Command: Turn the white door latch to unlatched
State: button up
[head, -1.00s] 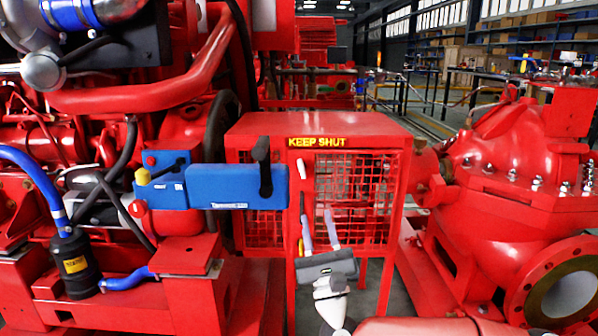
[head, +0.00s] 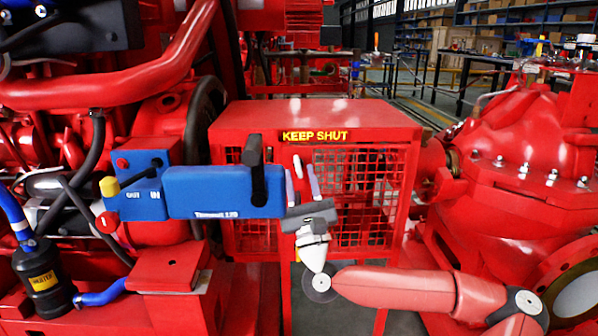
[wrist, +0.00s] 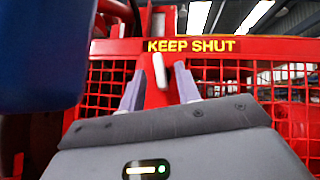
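The white door latch (head: 298,167) is a small white bar on the red frame post of the mesh guard, below the yellow KEEP SHUT label (head: 314,135). In the wrist view the latch (wrist: 160,73) stands nearly upright, its top leaning slightly left. My gripper (head: 302,177) is in front of the post with its two grey fingers pointing up at the latch. In the wrist view the fingers of my gripper (wrist: 158,88) are apart, one on each side of the latch. No contact with the latch shows. The lower finger parts are hidden by the gripper body.
A blue box (head: 215,190) with a black lever (head: 258,170) stands close on the left; its dark blue side fills the upper left of the wrist view. A red pump (head: 510,185) stands on the right. The red mesh guard (head: 365,190) is directly behind my gripper.

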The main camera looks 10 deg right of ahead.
jog(key=shift+x, duration=0.95)
grip_shut()
